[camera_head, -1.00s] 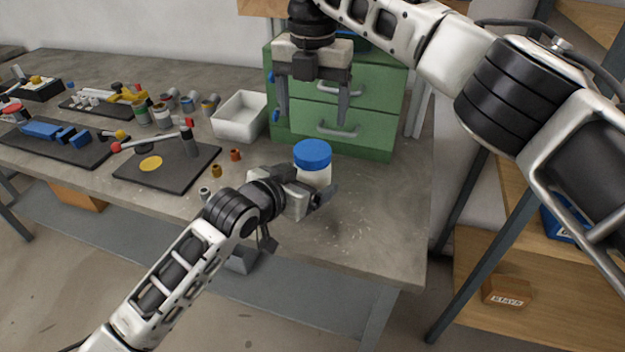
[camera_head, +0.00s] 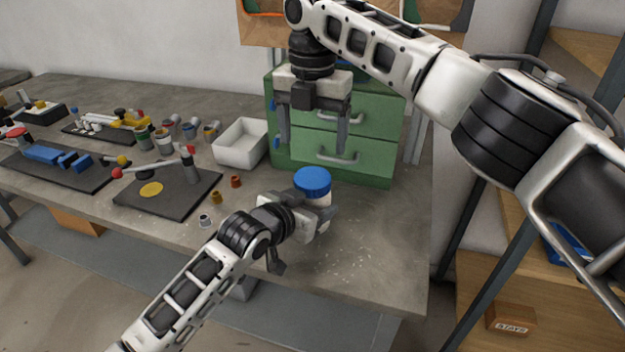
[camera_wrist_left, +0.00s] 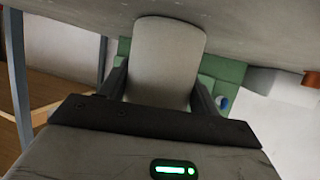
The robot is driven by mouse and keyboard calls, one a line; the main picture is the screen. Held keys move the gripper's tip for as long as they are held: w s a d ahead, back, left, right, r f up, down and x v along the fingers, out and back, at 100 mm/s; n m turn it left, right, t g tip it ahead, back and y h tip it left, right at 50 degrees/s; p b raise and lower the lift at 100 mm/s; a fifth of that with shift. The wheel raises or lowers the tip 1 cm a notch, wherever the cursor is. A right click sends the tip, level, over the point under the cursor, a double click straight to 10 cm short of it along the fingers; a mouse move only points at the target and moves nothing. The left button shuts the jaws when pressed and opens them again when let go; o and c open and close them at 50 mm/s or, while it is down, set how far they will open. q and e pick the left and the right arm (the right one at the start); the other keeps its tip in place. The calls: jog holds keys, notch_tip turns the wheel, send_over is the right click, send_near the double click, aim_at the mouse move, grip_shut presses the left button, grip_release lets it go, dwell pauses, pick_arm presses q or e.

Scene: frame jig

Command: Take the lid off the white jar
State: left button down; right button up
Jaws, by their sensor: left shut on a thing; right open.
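The white jar (camera_head: 318,200) stands upright on the bench near its front right part, with the blue lid (camera_head: 312,181) on top. My left gripper (camera_head: 322,217) is shut on the jar's body from the front, below the lid. In the left wrist view the pale jar body (camera_wrist_left: 168,62) sits between the two dark fingers (camera_wrist_left: 160,92); the lid is not seen there. My right gripper (camera_head: 313,143) is open and empty, pointing down in front of the green drawer cabinet, above and behind the jar, apart from the lid.
The green drawer cabinet (camera_head: 345,160) stands just behind the jar. A white bin (camera_head: 240,143) is to its left. Small brown and grey pieces and a dark board (camera_head: 165,192) with a red-tipped lever lie further left. The bench right of the jar (camera_head: 385,225) is clear.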

aim_at(312, 177)
jog(key=m, duration=0.5)
jog(key=shift+m, duration=0.4)
jog(key=m, duration=0.4)
jog(key=shift+m, duration=0.4)
jog(key=m, duration=0.7)
jog(key=shift+m, duration=0.3)
jog(key=m, duration=1.2)
jog(key=shift+m, duration=0.3)
jog(key=m, duration=1.6)
jog(key=shift+m, duration=0.4)
jog(key=shift+f+m, duration=0.25)
jog(key=shift+m, duration=0.25)
notch_tip(312, 177, down, 8)
jog(key=shift+r, duration=0.2)
